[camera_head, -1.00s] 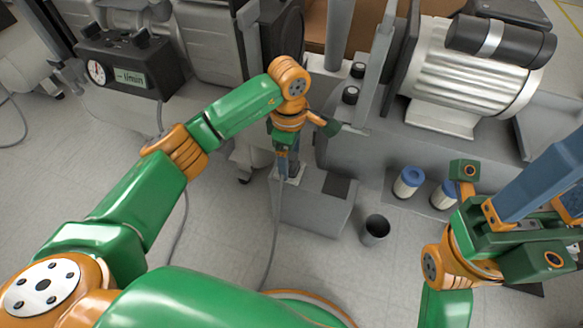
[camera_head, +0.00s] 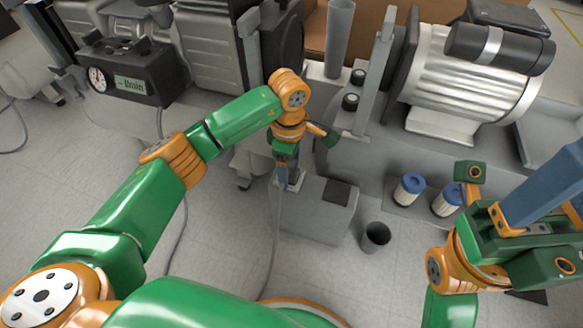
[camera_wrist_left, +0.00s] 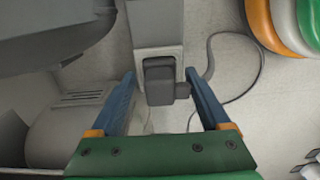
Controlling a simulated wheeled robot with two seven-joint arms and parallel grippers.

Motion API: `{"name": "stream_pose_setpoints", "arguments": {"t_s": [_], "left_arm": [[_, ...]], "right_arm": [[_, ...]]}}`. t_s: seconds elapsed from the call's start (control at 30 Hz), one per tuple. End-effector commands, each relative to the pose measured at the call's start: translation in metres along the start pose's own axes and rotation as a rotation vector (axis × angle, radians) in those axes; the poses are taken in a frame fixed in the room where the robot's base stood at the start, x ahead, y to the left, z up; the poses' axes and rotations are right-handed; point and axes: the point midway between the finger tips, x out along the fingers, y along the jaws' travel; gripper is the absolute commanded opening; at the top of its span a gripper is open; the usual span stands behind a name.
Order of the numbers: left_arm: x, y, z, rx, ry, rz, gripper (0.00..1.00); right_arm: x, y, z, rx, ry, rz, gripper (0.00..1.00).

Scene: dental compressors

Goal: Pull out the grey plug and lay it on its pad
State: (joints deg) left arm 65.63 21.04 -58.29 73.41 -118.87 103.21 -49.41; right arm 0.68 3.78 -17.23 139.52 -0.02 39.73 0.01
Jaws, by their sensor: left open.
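The grey plug (camera_wrist_left: 160,82) sits in a light grey socket plate (camera_wrist_left: 157,52) in the left wrist view. My left gripper (camera_wrist_left: 160,75) is open, its blue fingers on either side of the plug with gaps showing. In the head view my left gripper (camera_head: 285,163) points down at the left end of a low grey box (camera_head: 313,216); the plug is mostly hidden there. A dark square pad (camera_head: 337,192) lies on the box top, right of the gripper. My right gripper (camera_head: 545,187) is at the right edge, partly cut off, its jaw opening unclear.
A grey cable (camera_head: 273,240) runs down from the socket area across the floor. A dark cup (camera_head: 376,236) stands right of the box. Two blue-topped filters (camera_head: 408,188) stand near a motor (camera_head: 470,80). A gauge box (camera_head: 130,72) is at upper left.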

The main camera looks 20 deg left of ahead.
Motion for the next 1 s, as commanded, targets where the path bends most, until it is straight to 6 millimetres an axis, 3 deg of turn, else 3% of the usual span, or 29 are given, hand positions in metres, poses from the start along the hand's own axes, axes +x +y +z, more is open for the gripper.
{"name": "stream_pose_setpoints", "arguments": {"t_s": [0.6, 0.67, 0.9, 1.0], "left_arm": [[0.0001, 0.0, 0.0001, 0.0, -0.001, 0.0, 0.8], [0.0001, 0.0, 0.0001, 0.0, -0.001, 0.0, 0.67], [0.0001, 0.0, 0.0002, 0.0, -0.001, 0.0, 0.02], [0.0001, 0.0, 0.0002, 0.0, -0.001, 0.0, 0.0]], "right_arm": [[0.0017, 0.0003, 0.0002, -0.001, -0.001, 0.0, 0.5], [0.0017, 0.0003, 0.0002, -0.001, -0.001, 0.0, 0.5], [0.0016, 0.0003, 0.0003, -0.001, -0.002, 0.0, 0.5], [0.0016, 0.0003, 0.0004, -0.001, -0.002, 0.0, 0.5]]}}
